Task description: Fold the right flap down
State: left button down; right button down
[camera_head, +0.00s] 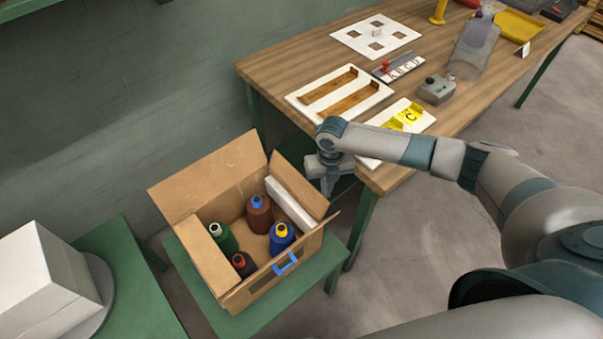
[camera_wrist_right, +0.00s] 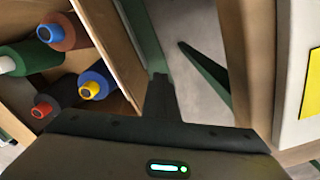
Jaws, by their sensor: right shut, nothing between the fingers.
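An open cardboard box (camera_head: 268,291) holds several bottle-like spools with coloured tops. Its right flap (camera_head: 299,186) stands up and leans on the right side of the box. A white strip (camera_head: 289,203) lies along the inside of that side. My right gripper (camera_head: 327,188) is shut and empty, pointing down just outside the right flap; I cannot tell whether it touches. In the right wrist view my shut fingers (camera_wrist_right: 162,90) are just right of a cardboard panel (camera_wrist_right: 112,48). The back flap (camera_head: 210,178) stands up. My left gripper is out of view.
The box stands on a green stand (camera_head: 318,277). A wooden table (camera_head: 262,68) with white trays, a grey device (camera_head: 437,89) and yellow pieces is close to my right arm. A white block (camera_head: 45,285) stands at the left. Floor shows between stand and table.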

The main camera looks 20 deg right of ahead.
jog(key=shift+s+a+r+p, duration=0.35)
jog(key=shift+a+r+p, duration=0.2)
jog(key=shift+a+p, duration=0.35)
jog(key=shift+s+a+r+p, duration=0.3)
jog(key=shift+a+r+p, duration=0.2)
jog(key=shift+a+p, duration=0.45)
jog(key=shift+s+a+r+p, duration=0.35)
jog(key=shift+a+r+p, duration=0.3)
jog(key=shift+a, duration=0.4)
jog(key=shift+f, duration=0.15)
jog(key=shift+a, duration=0.15)
jog(key=shift+s+a+f, duration=0.25)
jog(key=shift+a, duration=0.4)
jog(key=shift+s+a+f, duration=0.25)
jog(key=shift+a+f, duration=0.05)
jog(key=shift+a, duration=0.4)
jog(key=shift+s+a+f, duration=0.25)
jog(key=shift+a, duration=0.4)
jog(key=shift+f, duration=0.15)
